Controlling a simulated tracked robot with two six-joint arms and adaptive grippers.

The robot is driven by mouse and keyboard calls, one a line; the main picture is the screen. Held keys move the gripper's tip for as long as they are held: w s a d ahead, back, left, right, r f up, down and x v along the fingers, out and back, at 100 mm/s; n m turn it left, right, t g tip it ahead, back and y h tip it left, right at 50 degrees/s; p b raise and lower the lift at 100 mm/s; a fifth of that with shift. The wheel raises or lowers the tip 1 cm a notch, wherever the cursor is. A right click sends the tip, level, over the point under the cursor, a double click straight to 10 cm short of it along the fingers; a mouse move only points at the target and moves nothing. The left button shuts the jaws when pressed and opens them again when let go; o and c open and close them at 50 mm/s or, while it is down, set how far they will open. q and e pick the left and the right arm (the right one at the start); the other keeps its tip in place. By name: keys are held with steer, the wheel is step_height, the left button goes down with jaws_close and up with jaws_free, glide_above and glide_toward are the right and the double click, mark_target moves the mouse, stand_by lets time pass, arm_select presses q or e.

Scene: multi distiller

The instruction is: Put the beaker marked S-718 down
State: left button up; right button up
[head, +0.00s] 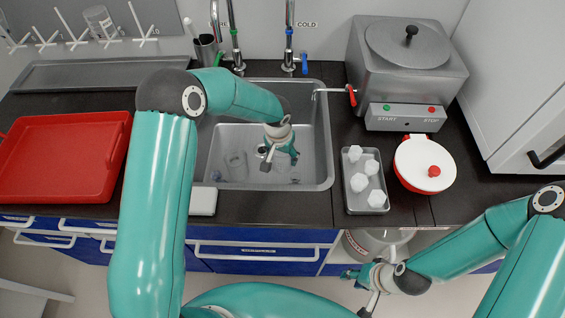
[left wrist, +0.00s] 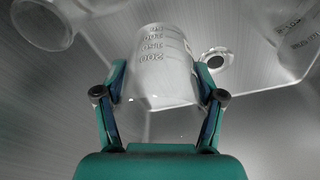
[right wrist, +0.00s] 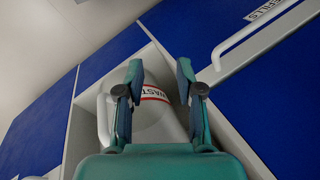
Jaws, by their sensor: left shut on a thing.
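My left gripper (head: 279,152) reaches down into the sink (head: 222,113). In the left wrist view its fingers (left wrist: 162,90) are shut on a clear beaker (left wrist: 162,70) with volume graduations. No S-718 mark can be read on it. The sink floor shows behind it; I cannot tell whether the beaker touches it. Other clear glassware shows at the upper left (left wrist: 45,22) and upper right (left wrist: 292,40) of that view. One clear glass vessel (head: 236,163) stands in the sink left of the gripper. My right gripper (head: 366,277) is open and empty before the lower cabinets.
A red tray (head: 60,160) lies left of the sink. A metal tray with white pieces (head: 352,203), a red pot with a white lid (head: 433,168) and a steel distiller (head: 400,85) stand at right. A white waste container (right wrist: 160,118) is beyond my right gripper.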

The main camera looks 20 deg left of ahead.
mark_target(282, 163)
arm_select(q)
step_height(282, 163, down, 5)
steer(key=shift+r, duration=0.1)
steer(key=o, duration=1.8)
steer(key=shift+o, duration=0.2)
steer(key=shift+r, duration=0.1)
step_height(282, 163, up, 12)
steer(key=s, duration=0.1)
steer(key=shift+s+f, duration=0.2)
steer(key=shift+s, duration=0.2)
steer(key=shift+a, duration=0.1)
